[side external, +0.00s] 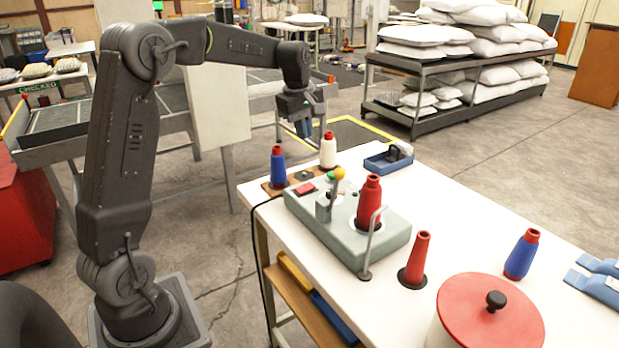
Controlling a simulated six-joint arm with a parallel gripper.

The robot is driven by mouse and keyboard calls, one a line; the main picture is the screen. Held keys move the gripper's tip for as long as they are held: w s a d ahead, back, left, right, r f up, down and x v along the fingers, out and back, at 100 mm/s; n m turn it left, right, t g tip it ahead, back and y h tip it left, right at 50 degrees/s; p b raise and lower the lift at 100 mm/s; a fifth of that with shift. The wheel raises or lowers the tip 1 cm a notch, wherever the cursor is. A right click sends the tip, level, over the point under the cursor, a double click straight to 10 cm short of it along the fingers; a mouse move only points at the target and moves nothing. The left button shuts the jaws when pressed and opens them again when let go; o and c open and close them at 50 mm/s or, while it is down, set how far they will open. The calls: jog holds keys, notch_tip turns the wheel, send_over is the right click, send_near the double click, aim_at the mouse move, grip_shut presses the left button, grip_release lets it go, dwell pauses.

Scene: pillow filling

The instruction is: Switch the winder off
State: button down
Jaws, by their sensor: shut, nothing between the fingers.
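The winder (345,230) is a grey-green box on the white table. A red thread cone (369,203) stands upright on it, next to a bent metal rod (372,240). On its far left part are a red button or switch (306,188), a small green knob (338,174) and a lever with a yellow ball (339,174). Whether the winder is running cannot be told.
A blue cone (278,167) and a white cone (328,150) stand on a wooden board behind the winder. A blue tray (388,161) is to the right.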

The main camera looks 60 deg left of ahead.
aim_at(306, 187)
dwell(0.3)
jog(key=f, duration=0.4)
jog(key=w+f, duration=0.1)
jog(key=f, duration=0.9)
jog(key=shift+w, duration=0.3)
jog(key=shift+w+f, duration=0.1)
jog(key=shift+f, duration=0.2)
jog(key=shift+r, duration=0.1)
jog(key=shift+s+r, duration=0.35)
jog(key=shift+s, duration=0.4)
